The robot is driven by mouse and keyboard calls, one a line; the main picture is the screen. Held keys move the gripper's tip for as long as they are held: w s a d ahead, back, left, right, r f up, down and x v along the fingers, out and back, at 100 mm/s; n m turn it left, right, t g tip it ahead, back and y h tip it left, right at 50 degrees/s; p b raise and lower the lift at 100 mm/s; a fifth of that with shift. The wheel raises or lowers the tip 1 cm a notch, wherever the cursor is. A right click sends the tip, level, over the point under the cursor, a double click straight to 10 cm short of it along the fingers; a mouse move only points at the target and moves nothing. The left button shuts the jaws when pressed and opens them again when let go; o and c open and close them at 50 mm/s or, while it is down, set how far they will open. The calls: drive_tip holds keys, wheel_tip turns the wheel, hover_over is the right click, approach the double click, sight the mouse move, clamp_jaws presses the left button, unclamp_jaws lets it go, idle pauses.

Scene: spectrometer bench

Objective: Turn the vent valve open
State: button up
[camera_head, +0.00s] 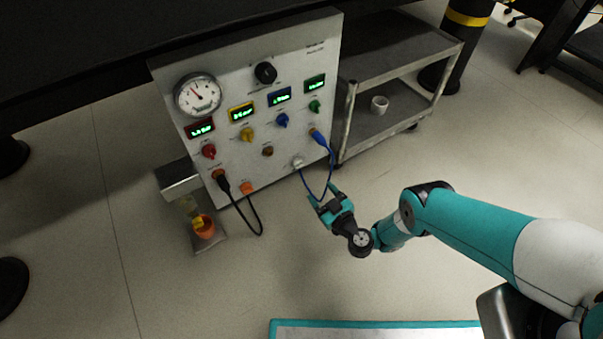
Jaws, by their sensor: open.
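A light grey panel (240,100) stands upright at the upper left and carries several knobs. They are a large black knob (265,73), a red knob (208,151), a yellow knob (247,134), a blue knob (283,120), a green knob (315,106) and a small brown knob (267,151). The labels are too small to read, so I cannot tell which one is the vent valve. My gripper (324,198) is open and empty, in front of the panel's lower right corner, apart from the knobs. It appears close to the blue cable (331,165).
An orange cup (204,228) stands lower left. A grey cart (390,60) with a white cup (379,105) stands right.

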sight(299, 167)
drive_tip(key=b+x, duration=1)
drive_tip(key=b, duration=0.5)
drive_tip(key=shift+a+f+b, duration=0.15)
drive_tip(key=shift+b, duration=0.25)
drive_tip(key=shift+b+x, duration=0.55)
drive_tip(key=shift+x, duration=0.35)
drive_tip(key=c, duration=0.9)
